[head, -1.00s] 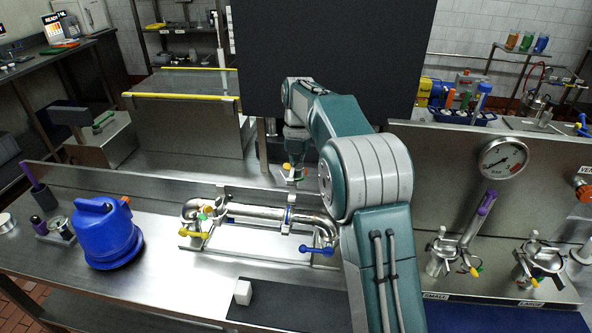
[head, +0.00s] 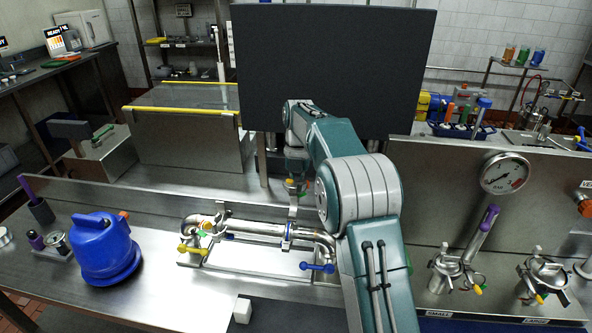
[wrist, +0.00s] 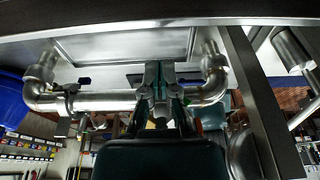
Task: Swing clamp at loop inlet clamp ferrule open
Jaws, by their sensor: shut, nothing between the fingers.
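The steel pipe loop (head: 250,229) lies on the bench in front of me, with an elbow at each end. A yellow handle (head: 190,249) is at its left end and a blue handle (head: 317,267) at its right end. A clamp with green and orange bits (head: 205,228) sits near the left elbow; a blue-banded fitting (head: 287,236) is on the right part. I cannot tell which is the inlet clamp. My gripper (head: 292,190) is shut and empty, behind and above the right part. In the wrist view my gripper (wrist: 160,92) overlaps the pipe (wrist: 105,101); contact is unclear.
A blue jug (head: 105,250) stands left of the loop. A white cube (head: 242,310) lies at the front. A pressure gauge (head: 505,173) and clamped fittings (head: 447,268) are to the right. A dark panel (head: 335,65) stands behind my arm.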

